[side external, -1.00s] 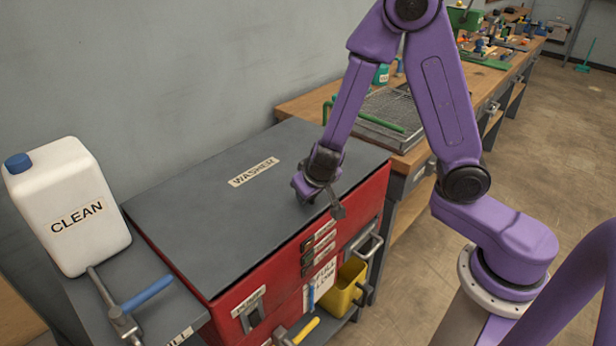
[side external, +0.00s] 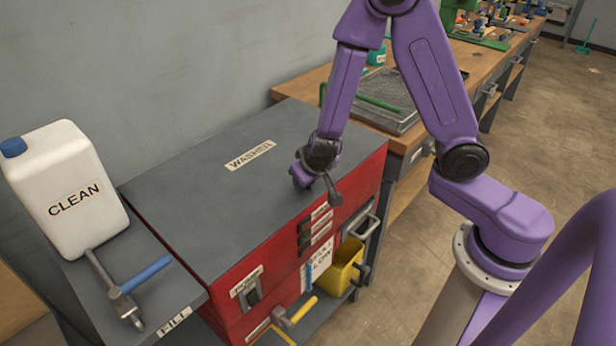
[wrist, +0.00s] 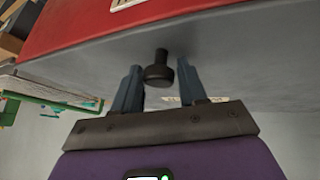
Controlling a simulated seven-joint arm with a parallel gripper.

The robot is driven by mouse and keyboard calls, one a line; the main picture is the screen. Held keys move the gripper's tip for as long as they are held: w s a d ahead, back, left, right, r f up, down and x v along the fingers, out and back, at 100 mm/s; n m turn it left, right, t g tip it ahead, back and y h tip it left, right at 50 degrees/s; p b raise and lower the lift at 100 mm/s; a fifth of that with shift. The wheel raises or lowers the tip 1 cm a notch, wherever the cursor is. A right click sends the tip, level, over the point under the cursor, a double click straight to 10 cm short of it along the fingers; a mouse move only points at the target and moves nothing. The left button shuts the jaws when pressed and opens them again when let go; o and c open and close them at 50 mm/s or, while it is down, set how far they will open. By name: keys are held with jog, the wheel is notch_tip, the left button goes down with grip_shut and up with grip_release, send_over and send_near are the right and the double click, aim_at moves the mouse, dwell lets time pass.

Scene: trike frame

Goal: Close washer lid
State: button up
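The washer lid (side external: 215,200) is a grey panel marked WASHER. It lies flat on top of the red washer body (side external: 285,255), with no gap visible along its front edge. My gripper (side external: 303,180) is low over the lid, near its front right edge. In the wrist view my gripper (wrist: 158,66) has its two blue-grey fingers apart. A black knob (wrist: 160,75) shows between them, against the grey lid surface. I cannot tell whether the fingers touch the knob or the lid.
A white CLEAN jug (side external: 70,185) and a blue-handled valve (side external: 130,285) are on the left side shelf. A yellow bin (side external: 343,268) is below the washer front. A wire-mesh tray (side external: 390,100) lies on the wooden bench behind. The lid's left part is clear.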

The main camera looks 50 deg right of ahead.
jog(key=shift+s+d+f+g, duration=0.15)
jog(key=shift+s+f+g, duration=0.15)
jog(key=shift+s+f, duration=0.2)
jog(key=shift+a+r, duration=0.2)
jog(key=shift+r, duration=0.2)
jog(key=v, duration=1.7)
jog(key=shift+a, duration=0.1)
jog(key=s+d+f+n+g+y, duration=0.1)
jog(key=s+d+n+g+y, duration=0.1)
jog(key=s+n, duration=0.5)
jog(key=s+d+f+n+g+y, duration=0.1)
jog(key=s+d+n+g, duration=0.1)
jog(key=s+n, duration=0.5)
jog(key=s, duration=0.3)
jog(key=shift+s+n+g+y, duration=0.15)
jog(key=shift+n+g+y, duration=0.25)
